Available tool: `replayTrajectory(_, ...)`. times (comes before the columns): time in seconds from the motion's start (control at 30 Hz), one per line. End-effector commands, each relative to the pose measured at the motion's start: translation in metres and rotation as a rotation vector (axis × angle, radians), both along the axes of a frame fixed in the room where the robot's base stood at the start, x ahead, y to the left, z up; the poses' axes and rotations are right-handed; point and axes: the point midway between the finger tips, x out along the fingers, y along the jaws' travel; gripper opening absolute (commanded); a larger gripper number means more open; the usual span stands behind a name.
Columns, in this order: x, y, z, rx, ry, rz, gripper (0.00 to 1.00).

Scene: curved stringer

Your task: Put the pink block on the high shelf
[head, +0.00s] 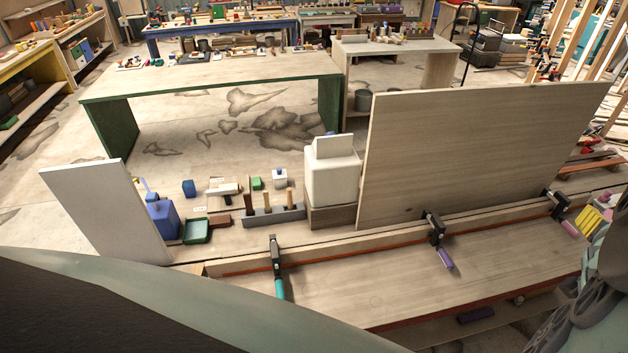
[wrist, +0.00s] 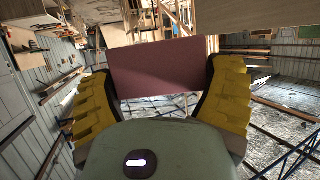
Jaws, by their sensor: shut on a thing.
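The pink block (wrist: 158,70), a dull dark-pink slab, fills the middle of the wrist view. My gripper (wrist: 161,82) is shut on it, with yellow ridged fingers at its left and right sides. The block is clear of any surface that I can see. In the head view, the yellow fingers of my gripper (head: 592,219) show at the right edge; I cannot make out the block there. I cannot tell which surface is the high shelf.
A workbench (head: 400,285) with several clamps lies in front of me. A tall wooden panel (head: 480,150) stands behind it, and a white board (head: 105,210) leans at left. A green-legged table (head: 215,75) stands farther back. Wooden beams (head: 590,45) rise at upper right.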

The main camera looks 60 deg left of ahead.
Motion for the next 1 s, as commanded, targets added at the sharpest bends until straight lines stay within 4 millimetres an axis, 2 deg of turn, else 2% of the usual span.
replayTrajectory(0.03,-0.002,0.009,-0.019,0.000,0.001,0.022,0.45)
replayTrajectory(0.27,-0.015,0.059,-0.091,0.009,-0.002,0.132,0.45)
replayTrajectory(0.57,-0.043,0.122,-0.184,0.017,-0.009,0.298,0.45)
replayTrajectory(1.0,-0.107,0.202,-0.317,0.020,-0.015,0.570,0.45)
